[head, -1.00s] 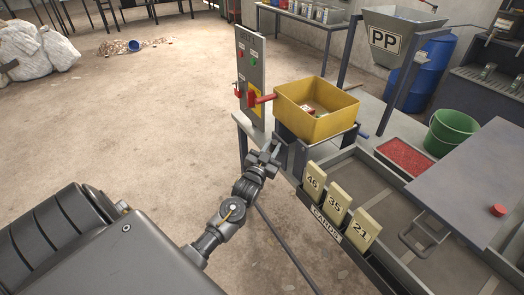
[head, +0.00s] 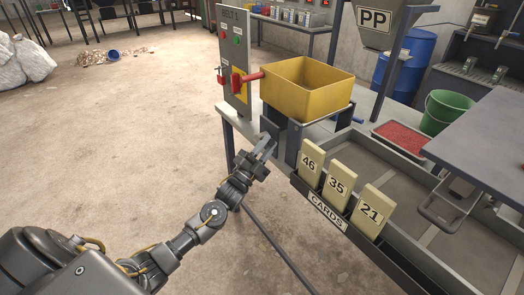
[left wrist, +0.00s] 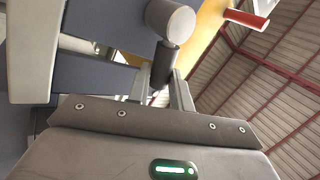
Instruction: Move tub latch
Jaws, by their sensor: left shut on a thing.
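The yellow tub (head: 308,90) sits level on a dark metal stand (head: 292,145), with a red-ended handle (head: 240,82) sticking out to the left. My left gripper (head: 268,142) is at the stand's left side, below the tub. In the left wrist view its fingers (left wrist: 162,88) are shut on a dark cylindrical piece (left wrist: 165,58), which looks like the tub latch. A lighter grey round knob (left wrist: 170,20) is just beyond it. The latch is mostly hidden by the gripper in the head view. My right gripper is out of view.
A grey control panel (head: 235,55) stands left of the tub. A red-filled tray (head: 402,137) and a green bucket (head: 446,112) are to the right. The floor at left is open.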

